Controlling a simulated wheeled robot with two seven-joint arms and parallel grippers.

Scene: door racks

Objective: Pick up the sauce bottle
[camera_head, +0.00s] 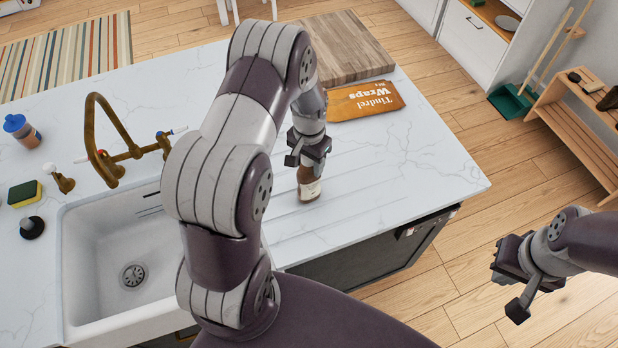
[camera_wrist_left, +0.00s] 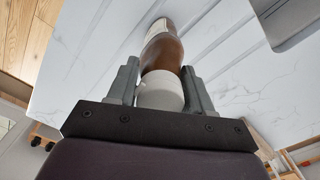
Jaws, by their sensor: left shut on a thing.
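The sauce bottle (camera_head: 308,184) is brown with a pale label and stands on the white marble counter (camera_head: 420,165), right of the sink. My left gripper (camera_head: 308,162) reaches down over its top and is shut on it. In the left wrist view the bottle's brown body (camera_wrist_left: 163,50) and white cap (camera_wrist_left: 160,92) show, with the cap between the two fingers of my left gripper (camera_wrist_left: 160,85). I cannot tell whether the bottle's base touches the counter. My right gripper (camera_head: 510,285) hangs over the floor at the right; its fingers' opening is unclear.
A sink (camera_head: 125,260) with a brass faucet (camera_head: 115,140) lies left of my left arm. An orange wraps packet (camera_head: 365,101) and a wooden board (camera_head: 345,50) lie behind the bottle. The counter's right part is clear.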

